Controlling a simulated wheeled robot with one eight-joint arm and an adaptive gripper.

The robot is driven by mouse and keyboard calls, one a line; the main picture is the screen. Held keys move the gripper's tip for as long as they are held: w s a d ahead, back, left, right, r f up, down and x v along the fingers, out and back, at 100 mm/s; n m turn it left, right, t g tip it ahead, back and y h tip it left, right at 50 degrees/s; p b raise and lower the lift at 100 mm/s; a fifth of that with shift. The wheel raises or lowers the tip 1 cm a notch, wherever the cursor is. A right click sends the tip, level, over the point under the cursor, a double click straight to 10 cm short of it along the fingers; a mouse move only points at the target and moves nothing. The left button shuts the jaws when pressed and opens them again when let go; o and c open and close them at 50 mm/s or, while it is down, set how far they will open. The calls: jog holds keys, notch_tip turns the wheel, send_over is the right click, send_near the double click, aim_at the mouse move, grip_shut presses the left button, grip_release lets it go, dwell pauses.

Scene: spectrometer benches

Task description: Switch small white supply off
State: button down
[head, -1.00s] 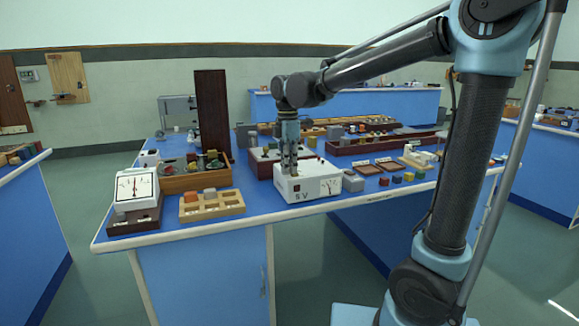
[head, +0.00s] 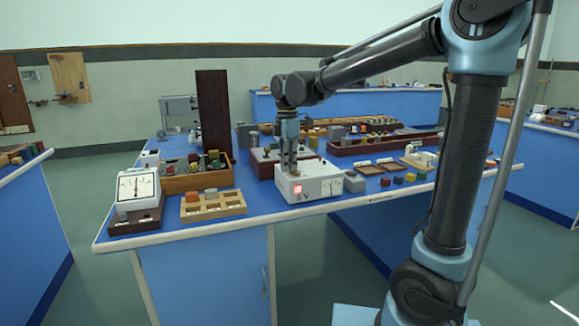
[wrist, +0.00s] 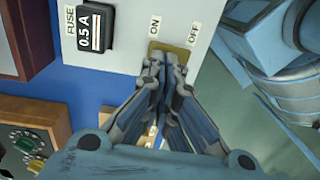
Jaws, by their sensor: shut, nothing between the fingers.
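The small white supply (head: 316,187), marked "5 V", stands near the front edge of the blue bench. A red lamp (head: 298,190) glows on its front, beside a small meter. My gripper (head: 290,171) points down at the supply's top left part, shut and empty. In the wrist view, the supply's panel (wrist: 125,22) shows ON and OFF labels and a brass switch plate (wrist: 185,52) below them. My fingertips (wrist: 165,62) are at the left, ON side of this plate. They hide the switch lever, so I cannot tell its position or whether they touch it.
A black 0.5 A fuse holder (wrist: 95,27) is on the same panel. A grey block (head: 353,182) stands right of the supply. A wooden tray (head: 213,206) and white dial meter (head: 137,188) are to the left. Bare blue bench lies between tray and supply.

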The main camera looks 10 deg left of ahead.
notch_tip(320, 180, up, 14)
jog(key=w, duration=0.1)
jog(key=shift+w+a, duration=0.4)
jog(key=shift+a, duration=0.05)
jog(key=shift+f, duration=0.1)
jog(key=shift+s+d+r+g, duration=0.2)
jog(key=shift+s+d+g, duration=0.25)
jog(key=shift+s, duration=0.1)
jog(key=f, duration=0.4)
jog(key=s+f, duration=0.1)
jog(key=f, duration=0.4)
jog(key=d+f, duration=0.1)
jog(key=f, duration=0.4)
jog(key=shift+s, duration=0.35)
